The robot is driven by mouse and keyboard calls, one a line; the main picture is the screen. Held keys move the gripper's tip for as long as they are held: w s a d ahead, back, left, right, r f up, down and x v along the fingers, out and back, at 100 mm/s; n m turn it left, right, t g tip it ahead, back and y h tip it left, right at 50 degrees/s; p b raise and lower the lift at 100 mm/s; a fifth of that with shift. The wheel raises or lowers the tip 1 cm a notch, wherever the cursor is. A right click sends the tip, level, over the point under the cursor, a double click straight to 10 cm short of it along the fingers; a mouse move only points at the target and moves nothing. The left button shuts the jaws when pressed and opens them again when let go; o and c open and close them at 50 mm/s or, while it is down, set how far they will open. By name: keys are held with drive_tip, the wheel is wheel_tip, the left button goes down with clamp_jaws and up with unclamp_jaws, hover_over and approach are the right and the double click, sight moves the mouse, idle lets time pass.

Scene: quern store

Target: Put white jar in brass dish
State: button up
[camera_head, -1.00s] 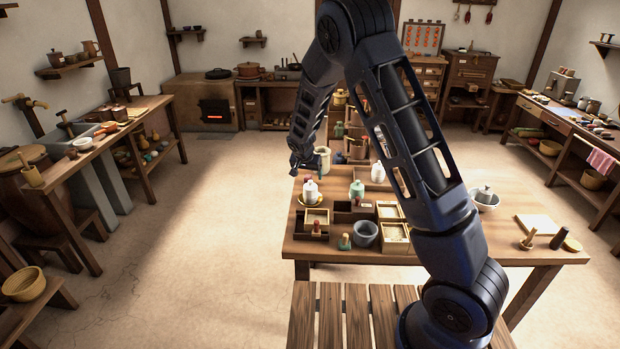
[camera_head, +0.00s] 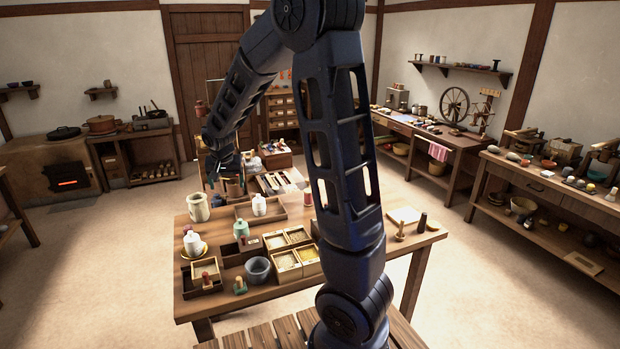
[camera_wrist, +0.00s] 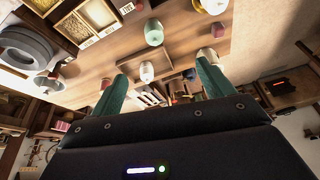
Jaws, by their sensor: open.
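One white lidded jar (camera_head: 259,206) stands in a dark tray on the table's far side; it shows between the fingers in the wrist view (camera_wrist: 147,72). A second white lidded jar (camera_head: 192,241) is at the brass dish (camera_head: 203,250) near the left edge; I cannot tell whether it stands in it or just behind. That second jar is at the top of the wrist view (camera_wrist: 214,6).
A cream crock (camera_head: 198,207) stands left of my gripper and a teal jar (camera_head: 240,229) nearer. Grain boxes (camera_head: 286,265), a grey bowl (camera_head: 257,269) and a small stamp (camera_head: 239,286) crowd the front. The table's right part is clearer, with a pale board (camera_head: 404,215).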

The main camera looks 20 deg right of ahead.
drive_tip(key=s+d+r, duration=1)
drive_tip(key=s+d, duration=0.2)
drive_tip(key=s, duration=0.2)
drive_tip(key=s+d+r+n, duration=0.1)
drive_tip(key=s+d, duration=0.2)
drive_tip(key=s, duration=0.5)
drive_tip(key=s+d+r+n, duration=0.1)
drive_tip(key=s+d, duration=0.1)
drive_tip(key=s, duration=0.7)
drive_tip(key=shift+d+r+t, duration=0.3)
drive_tip(key=shift+d, duration=0.1)
